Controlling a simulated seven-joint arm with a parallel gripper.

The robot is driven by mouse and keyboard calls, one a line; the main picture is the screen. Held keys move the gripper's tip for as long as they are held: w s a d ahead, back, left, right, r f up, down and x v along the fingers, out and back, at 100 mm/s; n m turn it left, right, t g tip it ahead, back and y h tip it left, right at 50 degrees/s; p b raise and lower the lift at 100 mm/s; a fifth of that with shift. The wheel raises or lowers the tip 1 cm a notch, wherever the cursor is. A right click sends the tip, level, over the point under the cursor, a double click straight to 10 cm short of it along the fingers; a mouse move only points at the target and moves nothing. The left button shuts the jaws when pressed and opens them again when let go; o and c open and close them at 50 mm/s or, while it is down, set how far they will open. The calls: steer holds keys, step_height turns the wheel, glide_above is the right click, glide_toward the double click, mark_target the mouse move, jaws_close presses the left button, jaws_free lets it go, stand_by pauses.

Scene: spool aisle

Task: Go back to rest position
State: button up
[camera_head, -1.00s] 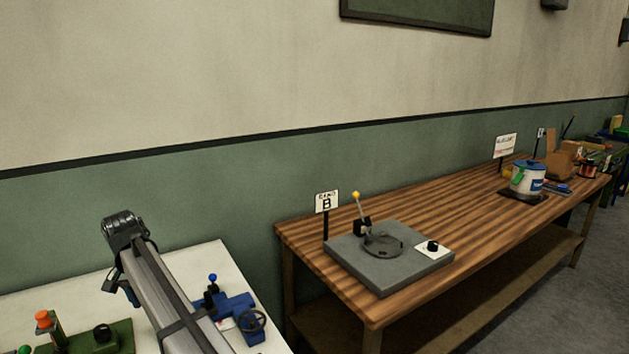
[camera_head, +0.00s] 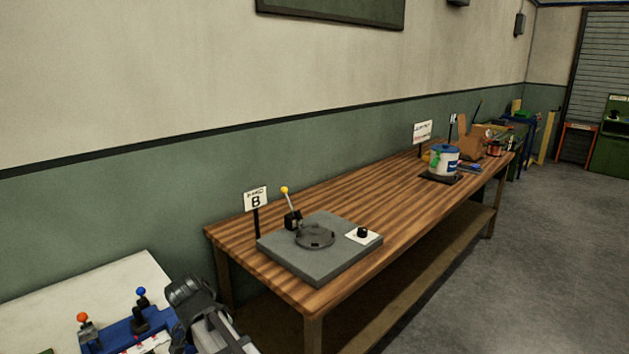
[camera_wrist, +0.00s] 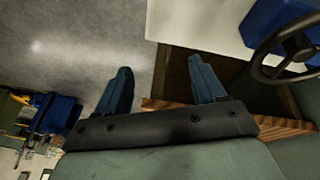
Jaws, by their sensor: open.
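My gripper shows in the wrist view (camera_wrist: 160,88), with two blue fingers set wide apart and nothing between them. Behind the fingers are the floor and part of a wooden bench. In the head view my arm is at the lower left, beside the white table, and its fingers cannot be made out there.
A white table (camera_head: 100,283) at the lower left holds a blue device (camera_head: 130,330) with levers. The wooden bench (camera_head: 370,205) carries a grey plate (camera_head: 325,262) with a yellow-knobbed lever, a sign B (camera_head: 256,199) and a white-and-blue tub (camera_head: 444,160). Open floor (camera_head: 540,240) lies to the right.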

steer(key=w+d+f, duration=1.2)
steer(key=f, duration=0.3)
steer(key=s+d+f+n+g, duration=0.1)
steer(key=s+d+f+g, duration=0.1)
steer(key=s+d+f, duration=0.5)
steer(key=s+d+f+n+g, duration=0.2)
steer(key=s+d+f, duration=0.4)
steer(key=f, duration=0.4)
steer(key=s+d+f+g+y, duration=0.1)
steer(key=s+d+f, duration=0.3)
steer(key=s, duration=0.6)
steer(key=s+d+f+n+g+y, duration=0.1)
steer(key=s+d+f, duration=0.3)
steer(key=s, duration=0.7)
steer(key=s+d+f+n+g+y, duration=0.1)
steer(key=s+d+f+g, duration=0.2)
steer(key=s, duration=0.7)
step_height(320, 180, down, 3)
steer(key=shift+s+d+f, duration=0.1)
steer(key=shift+s+d, duration=0.2)
steer(key=shift+d, duration=0.8)
